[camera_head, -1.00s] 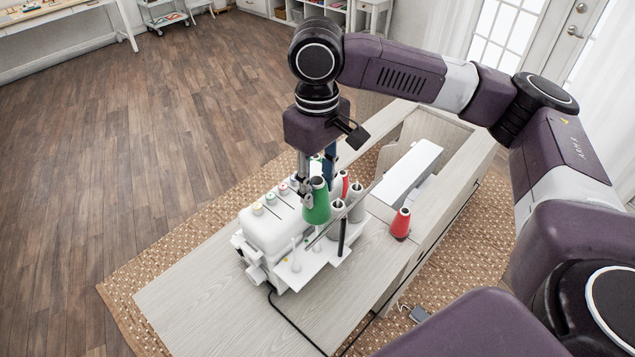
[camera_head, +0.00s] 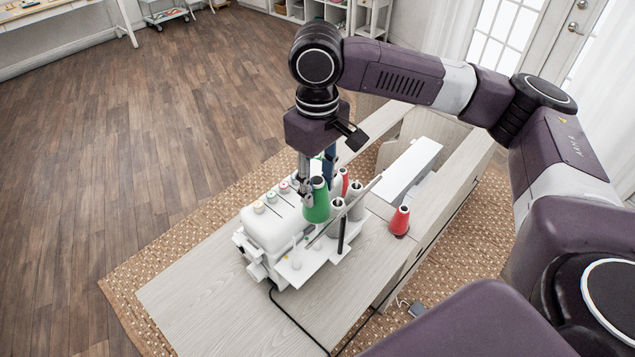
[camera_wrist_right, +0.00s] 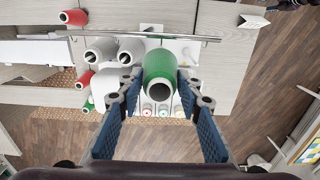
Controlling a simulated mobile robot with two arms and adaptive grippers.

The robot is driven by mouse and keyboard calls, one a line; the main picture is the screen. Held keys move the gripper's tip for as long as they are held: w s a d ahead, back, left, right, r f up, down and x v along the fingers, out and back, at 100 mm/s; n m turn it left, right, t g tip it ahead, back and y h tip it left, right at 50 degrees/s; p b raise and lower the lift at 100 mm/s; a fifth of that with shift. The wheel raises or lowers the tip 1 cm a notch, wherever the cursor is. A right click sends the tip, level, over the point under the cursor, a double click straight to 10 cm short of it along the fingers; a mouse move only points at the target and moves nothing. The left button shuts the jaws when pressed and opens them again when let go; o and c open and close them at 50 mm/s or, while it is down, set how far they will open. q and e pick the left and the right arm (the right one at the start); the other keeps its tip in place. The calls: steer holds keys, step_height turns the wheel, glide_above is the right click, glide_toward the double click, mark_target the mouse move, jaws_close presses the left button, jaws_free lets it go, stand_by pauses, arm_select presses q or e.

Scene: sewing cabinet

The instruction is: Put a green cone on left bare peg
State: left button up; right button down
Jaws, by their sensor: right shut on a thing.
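My right gripper (camera_head: 313,187) is shut on a green cone (camera_head: 317,208), holding it upright over the thread stand of the white sewing machine (camera_head: 268,228). In the right wrist view, the green cone (camera_wrist_right: 160,66) sits between the two blue-padded fingers (camera_wrist_right: 158,88). A short bare white peg (camera_head: 295,253) stands on the stand to the left of the cone in the head view. I cannot tell whether the cone's base touches the stand. Part of another green cone (camera_wrist_right: 89,105) shows in the right wrist view. My left gripper is not in view.
Grey cones (camera_head: 336,212) (camera_head: 355,197) and a red cone (camera_head: 344,182) stand close beside the held cone. A thin bar (camera_head: 345,211) crosses by them. Another red cone (camera_head: 400,220) stands on the cabinet top (camera_head: 195,296). The cabinet's front left is clear.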

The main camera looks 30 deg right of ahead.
steer(key=shift+f+b, duration=1)
steer(key=shift+f, duration=3.35)
steer(key=shift+p, duration=0.7)
steer(key=shift+f, duration=0.4)
steer(key=shift+f, duration=1.65)
steer(key=c, duration=1.3)
jaws_free()
